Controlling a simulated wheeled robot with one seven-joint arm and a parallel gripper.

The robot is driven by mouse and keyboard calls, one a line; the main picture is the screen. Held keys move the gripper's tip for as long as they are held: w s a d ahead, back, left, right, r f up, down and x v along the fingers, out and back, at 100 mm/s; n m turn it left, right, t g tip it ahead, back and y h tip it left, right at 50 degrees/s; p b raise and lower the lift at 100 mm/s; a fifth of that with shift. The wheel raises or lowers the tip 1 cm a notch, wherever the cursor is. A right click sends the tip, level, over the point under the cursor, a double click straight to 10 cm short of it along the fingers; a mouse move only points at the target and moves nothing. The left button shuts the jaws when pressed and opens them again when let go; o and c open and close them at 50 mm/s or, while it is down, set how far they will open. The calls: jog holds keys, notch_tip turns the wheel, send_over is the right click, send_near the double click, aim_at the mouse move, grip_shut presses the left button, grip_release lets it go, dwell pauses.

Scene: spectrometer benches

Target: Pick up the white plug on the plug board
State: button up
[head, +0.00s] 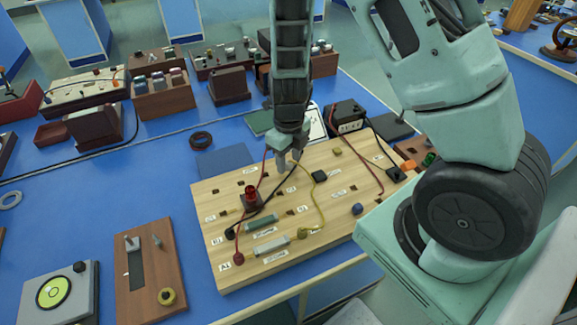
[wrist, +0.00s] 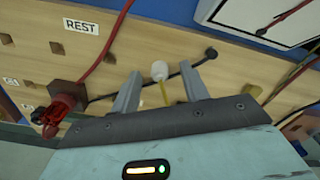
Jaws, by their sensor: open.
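The white plug (wrist: 159,70) shows in the wrist view as a small white knob with a yellow lead running from it. It stands at the wooden plug board (wrist: 215,20), between the lines of my two fingers. My gripper (wrist: 162,72) is open, with a finger on either side of the plug and a visible gap to each. I cannot tell how far the fingertips are from it in depth. In the head view my gripper (head: 288,161) points down over the middle of the plug board (head: 213,265), and I cannot make out the white plug there.
A red plug (head: 251,193) with a red lead stands left of my gripper. A black lead (wrist: 190,67) crosses close by the fingers. A yellow plug (head: 303,232) and a blue knob (head: 358,209) are toward the board's front. A dark box (head: 346,115) stands behind the board.

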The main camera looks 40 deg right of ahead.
aim_at(288, 161)
jog(key=shift+f, duration=0.25)
grip_shut()
jog(key=shift+r, duration=0.1)
notch_tip(288, 161, up, 13)
jog(key=p, duration=0.6)
dwell(0.4)
